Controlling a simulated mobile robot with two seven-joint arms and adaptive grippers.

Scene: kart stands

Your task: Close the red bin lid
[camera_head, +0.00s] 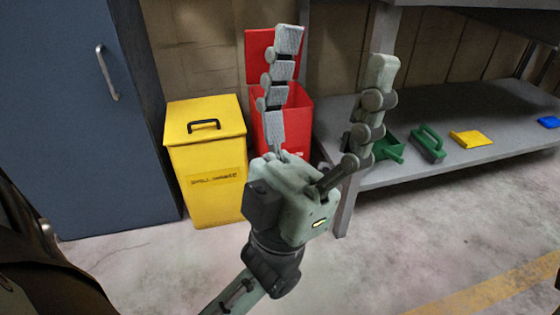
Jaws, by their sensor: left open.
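The red bin (299,112) stands against the back wall, between the yellow bin and the grey shelf. Its red lid (259,55) is open, tilted up upright at the back against the wall. My left gripper (335,50) is in front of the red bin in the picture, its fingers pointing up and spread wide apart, holding nothing. One finger covers part of the lid and bin; the palm hides the bin's lower front. I cannot tell how far the gripper is from the bin. My right gripper is not in view.
A yellow bin (208,186) with a closed lid and black handle stands left of the red bin. A blue cabinet (75,130) is further left.

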